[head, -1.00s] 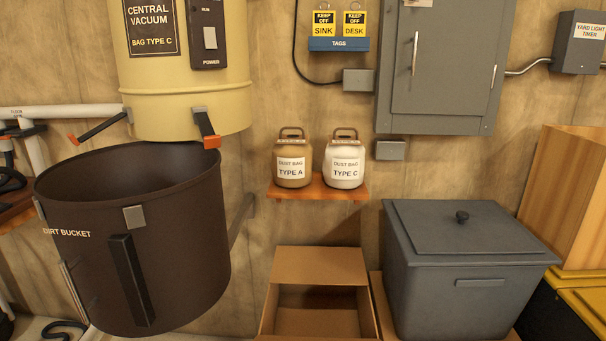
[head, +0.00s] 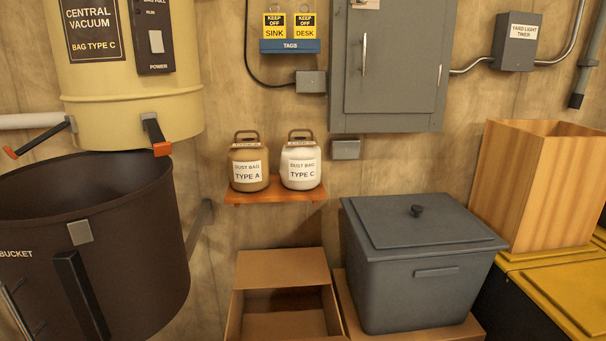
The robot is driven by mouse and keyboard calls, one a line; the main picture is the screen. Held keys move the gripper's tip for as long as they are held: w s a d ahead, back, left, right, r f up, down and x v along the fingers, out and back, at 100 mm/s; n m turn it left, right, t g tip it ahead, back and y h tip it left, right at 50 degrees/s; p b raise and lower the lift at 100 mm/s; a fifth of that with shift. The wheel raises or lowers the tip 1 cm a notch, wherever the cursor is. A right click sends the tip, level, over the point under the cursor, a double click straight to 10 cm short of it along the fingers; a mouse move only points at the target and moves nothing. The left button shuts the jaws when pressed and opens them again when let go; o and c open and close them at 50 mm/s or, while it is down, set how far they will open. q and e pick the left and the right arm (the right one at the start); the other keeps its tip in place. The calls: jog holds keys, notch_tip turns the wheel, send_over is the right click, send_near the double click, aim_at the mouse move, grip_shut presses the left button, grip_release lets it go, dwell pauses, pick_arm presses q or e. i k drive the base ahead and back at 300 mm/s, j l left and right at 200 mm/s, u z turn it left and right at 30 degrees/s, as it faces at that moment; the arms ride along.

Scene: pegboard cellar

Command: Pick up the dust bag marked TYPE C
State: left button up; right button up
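The dust bag marked TYPE C (head: 301,166) is white with a brown handle on top. It stands upright on a small orange-brown wall shelf (head: 275,196). The dust bag marked TYPE A (head: 248,167) is tan and stands just left of it on the same shelf. Both labels face me, and nothing covers either bag. Neither of my grippers is in view.
The dark dirt bucket (head: 90,240) hangs below the central vacuum (head: 130,105) at left. An open cardboard box (head: 282,268) sits below the shelf. A lidded grey bin (head: 425,285) stands right of it. A grey electrical panel (head: 390,70) is on the wall above.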

aim_at(300, 164)
jog(key=l+u, duration=0.1)
jog(key=u, duration=0.55)
jog(key=i+l+u, duration=0.1)
jog(key=l+u, duration=0.75)
jog(key=l, duration=0.4)
jog(key=k+l+u, duration=0.15)
jog(key=l, duration=0.3)
jog(key=i+l, duration=0.05)
